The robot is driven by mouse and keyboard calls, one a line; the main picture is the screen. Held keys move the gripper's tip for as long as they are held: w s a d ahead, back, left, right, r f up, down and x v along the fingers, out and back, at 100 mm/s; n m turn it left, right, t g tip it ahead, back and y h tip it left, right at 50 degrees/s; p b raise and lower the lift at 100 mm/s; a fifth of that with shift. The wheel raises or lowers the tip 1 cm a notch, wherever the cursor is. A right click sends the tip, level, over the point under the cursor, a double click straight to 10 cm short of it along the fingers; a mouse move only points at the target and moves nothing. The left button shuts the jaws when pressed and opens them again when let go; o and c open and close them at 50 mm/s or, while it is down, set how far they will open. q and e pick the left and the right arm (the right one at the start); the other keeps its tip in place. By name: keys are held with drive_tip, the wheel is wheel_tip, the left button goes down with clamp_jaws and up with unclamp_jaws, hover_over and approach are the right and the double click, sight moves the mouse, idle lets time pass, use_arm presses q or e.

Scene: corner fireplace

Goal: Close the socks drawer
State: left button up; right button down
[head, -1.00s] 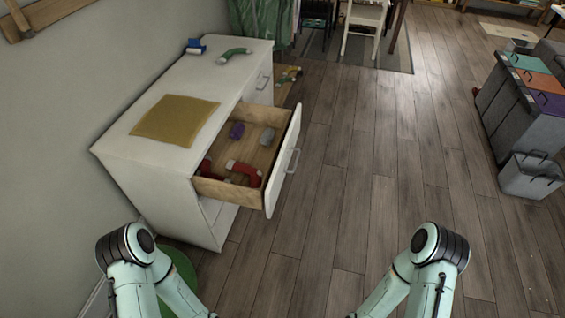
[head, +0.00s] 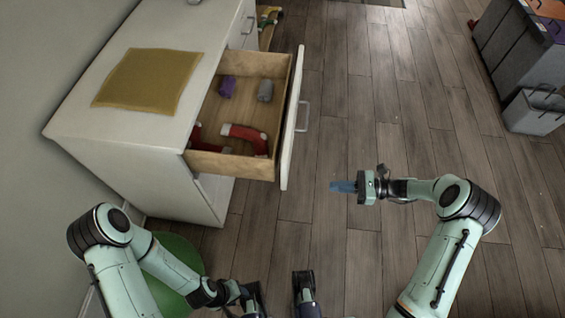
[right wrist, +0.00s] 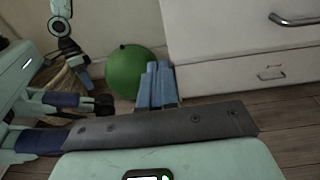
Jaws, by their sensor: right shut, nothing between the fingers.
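The pulled-out drawer (head: 262,152) juts from the white cabinet (head: 120,172). It holds red socks (head: 245,133), a purple rolled item (head: 227,87) and a grey one (head: 265,91). Its white front (head: 291,135) has a handle (head: 303,116) facing right. My right gripper (head: 343,186) is shut and empty, to the right of and nearer than the drawer front, apart from it. Its blue fingers (right wrist: 157,84) lie together in the right wrist view.
A mustard cloth (head: 150,80) lies on the cabinet top. A round green thing (head: 180,268) sits on the floor by the cabinet's near end; it looks like a ball in the wrist view (right wrist: 125,72). Grey bins (head: 535,112) stand at right. Floor between is clear.

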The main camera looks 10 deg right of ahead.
sight(197, 159)
use_arm(q)
drive_tip(key=shift+w+a+f+b, duration=0.2)
drive_tip(key=shift+w+f+b, duration=0.15)
drive_tip(key=shift+w+f, duration=0.1)
use_arm(e)
drive_tip(key=w+a+r, duration=0.1)
drive_tip(key=w+a, duration=0.2)
drive_tip(key=a, duration=0.3)
drive_tip(key=w+a+r+t+y, duration=0.1)
drive_tip(key=w+a, duration=0.1)
drive_tip(key=a, duration=0.4)
drive_tip(key=shift+w+r, duration=0.3)
drive_tip(key=shift+w, duration=0.1)
